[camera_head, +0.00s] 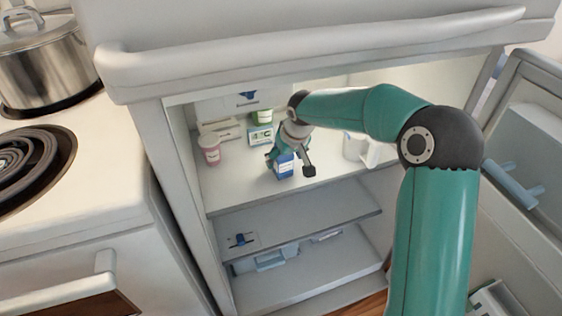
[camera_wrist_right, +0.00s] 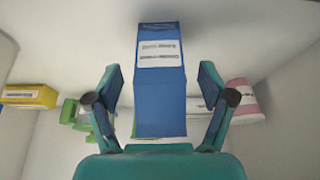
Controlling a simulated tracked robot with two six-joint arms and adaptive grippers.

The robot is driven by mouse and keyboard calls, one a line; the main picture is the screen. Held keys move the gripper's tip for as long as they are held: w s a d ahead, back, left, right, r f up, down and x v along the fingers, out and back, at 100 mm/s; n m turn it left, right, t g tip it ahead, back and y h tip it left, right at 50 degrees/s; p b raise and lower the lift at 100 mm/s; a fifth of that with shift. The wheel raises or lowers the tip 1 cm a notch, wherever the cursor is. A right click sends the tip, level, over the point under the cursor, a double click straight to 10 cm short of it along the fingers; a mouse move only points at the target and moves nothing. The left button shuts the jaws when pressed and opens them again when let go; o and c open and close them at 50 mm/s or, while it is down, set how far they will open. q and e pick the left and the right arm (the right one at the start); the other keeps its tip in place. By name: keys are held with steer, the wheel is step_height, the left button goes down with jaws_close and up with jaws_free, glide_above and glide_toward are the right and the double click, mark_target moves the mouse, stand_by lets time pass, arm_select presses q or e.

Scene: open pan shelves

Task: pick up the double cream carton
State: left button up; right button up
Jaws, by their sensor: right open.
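A blue carton with a white label (camera_head: 284,165) stands on the upper shelf of the open fridge; the label is too small to read, so I cannot confirm that it is the double cream carton. It also shows in the right wrist view (camera_wrist_right: 160,95), between the two fingers. My right gripper (camera_head: 290,167) is open around it, one finger on each side. In the right wrist view, gaps show between the carton and both fingers (camera_wrist_right: 162,100). My left gripper is not in view.
On the same shelf are a pink cup (camera_head: 210,148), a green-and-white box (camera_head: 260,136) and a white jug (camera_head: 359,148). A yellow box (camera_wrist_right: 28,96) shows in the right wrist view. The lower shelf (camera_head: 310,213) is mostly bare. The fridge door (camera_head: 525,150) stands open at right.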

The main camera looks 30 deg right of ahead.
mark_target(283, 164)
steer(key=x, duration=0.4)
steer(key=c, duration=1.4)
